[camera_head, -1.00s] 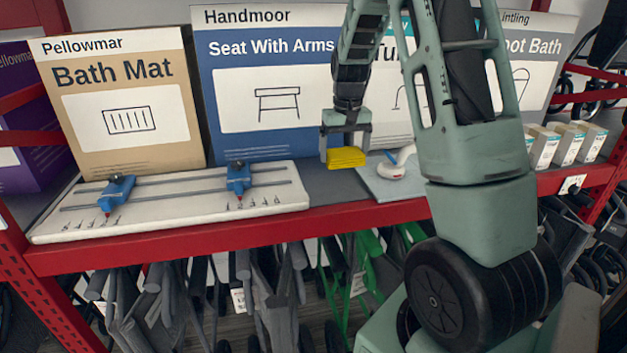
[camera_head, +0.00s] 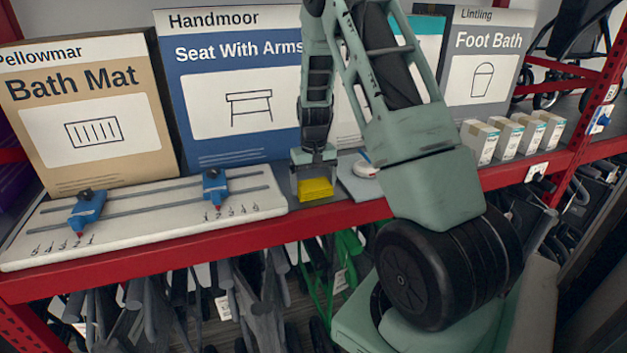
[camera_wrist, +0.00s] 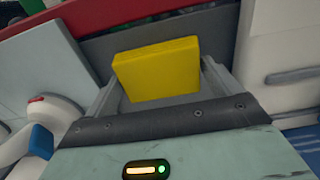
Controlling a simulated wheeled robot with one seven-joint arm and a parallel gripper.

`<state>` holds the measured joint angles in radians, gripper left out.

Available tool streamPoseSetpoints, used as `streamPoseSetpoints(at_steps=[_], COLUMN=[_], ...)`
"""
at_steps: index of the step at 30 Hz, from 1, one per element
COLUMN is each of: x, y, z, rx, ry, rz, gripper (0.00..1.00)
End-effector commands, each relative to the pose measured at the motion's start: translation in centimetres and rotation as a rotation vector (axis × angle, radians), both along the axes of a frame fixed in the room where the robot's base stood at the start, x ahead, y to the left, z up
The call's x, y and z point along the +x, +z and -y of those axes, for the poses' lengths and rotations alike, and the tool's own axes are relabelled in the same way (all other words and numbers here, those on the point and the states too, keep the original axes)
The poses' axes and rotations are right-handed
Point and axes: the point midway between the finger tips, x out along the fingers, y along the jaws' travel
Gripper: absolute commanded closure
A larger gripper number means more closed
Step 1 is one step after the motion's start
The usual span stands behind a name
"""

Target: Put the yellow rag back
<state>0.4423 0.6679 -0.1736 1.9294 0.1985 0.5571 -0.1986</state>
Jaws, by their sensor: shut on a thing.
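The yellow rag (camera_head: 316,188) is a small folded yellow block held at the end of my arm. My gripper (camera_head: 315,187) is shut on it, just over the grey shelf top, between the white slider board and a pale grey mat. In the wrist view the rag (camera_wrist: 158,68) sits between the two fingers of my gripper (camera_wrist: 160,78), its broad face toward the camera. I cannot tell whether the rag touches the shelf.
The white board (camera_head: 140,222) with blue sliders lies left. The pale mat (camera_head: 357,187) bears a white object (camera_head: 365,168) with red and blue parts, right of my gripper. Boxes stand behind, including Seat With Arms (camera_head: 230,135). Small cartons (camera_head: 507,138) stand right. The shelf has a red front edge (camera_head: 345,216).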

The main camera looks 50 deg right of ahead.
Motion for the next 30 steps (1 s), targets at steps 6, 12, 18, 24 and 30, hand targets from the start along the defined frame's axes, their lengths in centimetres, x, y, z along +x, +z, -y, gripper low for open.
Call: streamPoseSetpoints(at_steps=[6, 12, 18, 24, 30], x=[0.0, 0.0, 0.1, 0.1, 0.1], y=[-0.1, 0.0, 1.9, 6.0, 9.7], z=[-0.1, 0.0, 0.0, 0.0, -0.1], rx=[0.001, 0.001, -0.002, -0.002, -0.001], ry=[0.000, 0.001, 0.001, 0.002, 0.002], rz=[-0.002, -0.001, 0.003, 0.005, 0.003], gripper=[0.00, 0.00, 0.00, 0.00, 0.00])
